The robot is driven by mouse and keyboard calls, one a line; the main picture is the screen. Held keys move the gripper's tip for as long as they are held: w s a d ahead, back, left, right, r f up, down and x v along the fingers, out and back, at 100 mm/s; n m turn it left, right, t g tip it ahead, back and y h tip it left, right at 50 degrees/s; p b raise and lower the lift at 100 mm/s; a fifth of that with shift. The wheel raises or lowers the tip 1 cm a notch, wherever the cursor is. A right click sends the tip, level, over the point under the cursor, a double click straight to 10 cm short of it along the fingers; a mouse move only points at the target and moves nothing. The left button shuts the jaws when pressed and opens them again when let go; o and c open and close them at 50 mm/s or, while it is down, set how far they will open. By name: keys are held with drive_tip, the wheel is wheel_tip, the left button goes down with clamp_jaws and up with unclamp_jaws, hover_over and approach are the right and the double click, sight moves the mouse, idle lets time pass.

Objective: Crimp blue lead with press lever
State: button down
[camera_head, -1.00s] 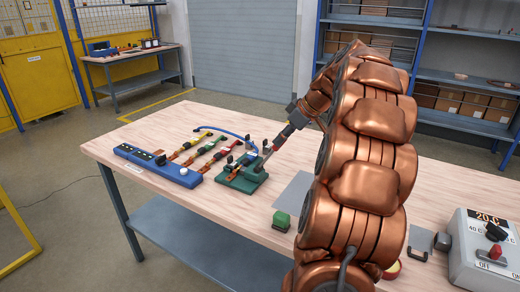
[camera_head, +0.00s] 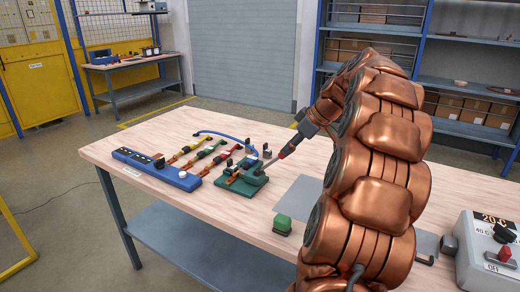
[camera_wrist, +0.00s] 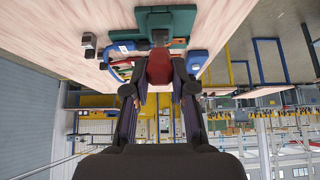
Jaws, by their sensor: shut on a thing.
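The green press (camera_head: 240,182) stands on the wooden table, left of my arm. Its grey lever (camera_head: 271,162) slants up to the right, ending in a red handle (camera_head: 287,151). My gripper (camera_wrist: 160,90) is shut on the red handle (camera_wrist: 159,68), which lies between the two fingers in the wrist view. The blue lead (camera_head: 222,135) arches behind the press; its right end reaches the area by the press, but I cannot tell whether it sits in the die. The press (camera_wrist: 183,20) also shows at the top of the wrist view.
A blue strip (camera_head: 150,167) with a white button lies left, with red, green and yellow leads beside it. A green block (camera_head: 282,224) and a grey plate (camera_head: 302,192) lie front right. A control box (camera_head: 480,255) stands far right. The table's front left is clear.

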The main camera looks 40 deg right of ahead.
drive_tip(key=shift+s+d+f+b, duration=0.2)
drive_tip(key=shift+s+f+b, duration=0.45)
drive_tip(key=shift+f+b, duration=0.2)
drive_tip(key=shift+s+d+f+b, duration=0.2)
drive_tip(key=shift+s+f+b, duration=0.5)
drive_tip(key=shift+b, duration=0.2)
drive_tip(key=c, duration=0.9)
unclamp_jaws()
drive_tip(key=shift+r, duration=0.1)
drive_tip(key=shift+v, duration=6.05)
